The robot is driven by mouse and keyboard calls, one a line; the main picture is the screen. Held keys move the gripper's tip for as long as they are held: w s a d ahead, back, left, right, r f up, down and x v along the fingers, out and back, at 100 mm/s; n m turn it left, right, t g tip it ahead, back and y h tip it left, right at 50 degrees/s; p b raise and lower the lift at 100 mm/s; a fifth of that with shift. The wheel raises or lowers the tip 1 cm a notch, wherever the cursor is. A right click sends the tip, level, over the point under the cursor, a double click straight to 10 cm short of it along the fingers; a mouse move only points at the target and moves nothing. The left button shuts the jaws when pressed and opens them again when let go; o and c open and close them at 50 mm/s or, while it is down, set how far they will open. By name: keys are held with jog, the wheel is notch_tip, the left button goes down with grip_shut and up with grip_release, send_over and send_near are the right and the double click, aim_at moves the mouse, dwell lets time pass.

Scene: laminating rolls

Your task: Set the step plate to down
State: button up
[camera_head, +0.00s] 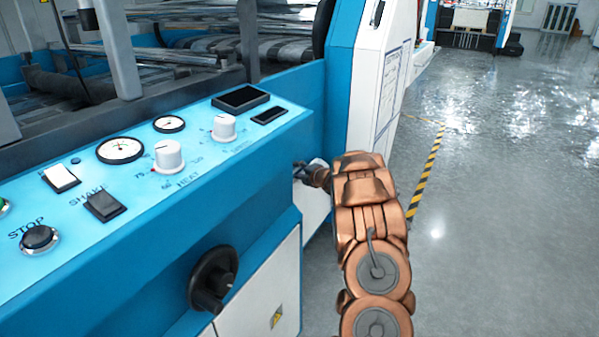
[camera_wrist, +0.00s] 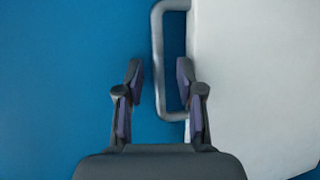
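I cannot make out a plainly recognisable step plate in either view. In the wrist view a grey U-shaped bar (camera_wrist: 157,55) stands against a blue panel and the edge of a white panel. My gripper (camera_wrist: 160,72) is open in the wrist view, one finger on each side of the bar's long upright part. I see no finger closed on the bar, and the exact depth between them is unclear. In the head view my gripper (camera_head: 302,171) is at the machine's side below the control panel, partly hidden by my copper-coloured arm.
The blue control panel (camera_head: 245,150) carries a stop button (camera_head: 40,238), rocker switches, dials and gauges. A black crank knob (camera_head: 212,280) juts from the front face. The shiny floor (camera_head: 490,230) on the right is open, with a yellow-black stripe (camera_head: 428,170).

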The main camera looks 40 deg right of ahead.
grip_shut()
jog(key=shift+s, duration=0.1)
dwell(0.5)
